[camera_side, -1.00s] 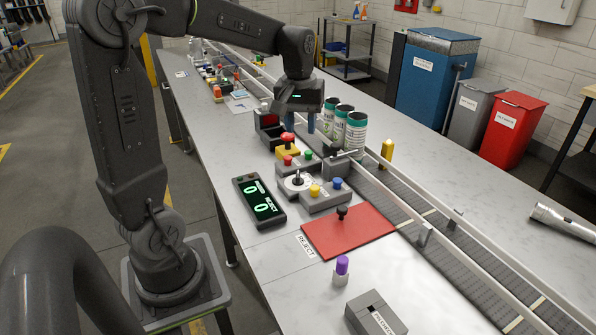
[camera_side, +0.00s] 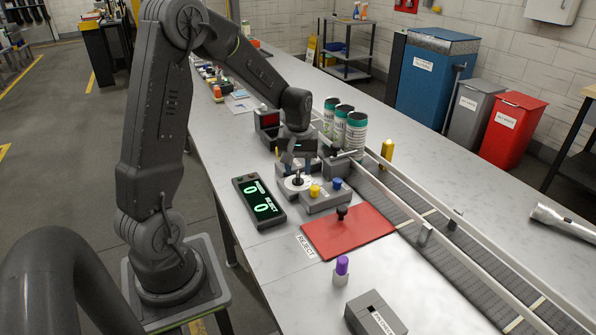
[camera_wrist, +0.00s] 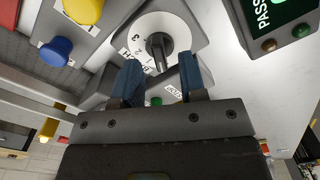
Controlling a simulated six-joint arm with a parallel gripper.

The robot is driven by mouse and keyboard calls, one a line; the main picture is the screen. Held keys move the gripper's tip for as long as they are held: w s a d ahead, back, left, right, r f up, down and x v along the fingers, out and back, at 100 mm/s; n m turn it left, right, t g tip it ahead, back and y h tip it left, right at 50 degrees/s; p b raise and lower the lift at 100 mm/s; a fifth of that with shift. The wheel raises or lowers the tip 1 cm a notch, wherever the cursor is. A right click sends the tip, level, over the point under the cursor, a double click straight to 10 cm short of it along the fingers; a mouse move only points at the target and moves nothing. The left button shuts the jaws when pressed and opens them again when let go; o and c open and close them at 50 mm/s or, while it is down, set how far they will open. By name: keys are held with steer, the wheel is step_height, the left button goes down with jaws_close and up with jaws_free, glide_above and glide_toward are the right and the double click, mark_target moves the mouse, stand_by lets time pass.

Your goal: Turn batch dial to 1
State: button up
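The batch dial (camera_side: 293,183) is a white round plate with a dark upright knob on a grey housing; the wrist view shows the plate (camera_wrist: 187,27) and its knob (camera_wrist: 159,50). The numerals 3, 2 and 1 show along its edge, but I cannot tell which one the knob points at. My gripper (camera_side: 297,168) is close behind the dial in the side view. In the wrist view my gripper (camera_wrist: 160,76) has its two blue fingers apart, with the knob seen between and just beyond their tips. Nothing is held, and contact with the knob cannot be told.
Yellow (camera_side: 315,190) and blue (camera_side: 337,183) buttons sit beside the dial. A counter display (camera_side: 259,201) is to its left, and a red reject mat (camera_side: 350,232) with a black knob is in front. Several cans (camera_side: 356,132) stand behind on the right by the conveyor (camera_side: 440,237).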

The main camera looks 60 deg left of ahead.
steer(key=shift+f, duration=0.85)
steer(key=shift+c, duration=0.2)
jaws_close()
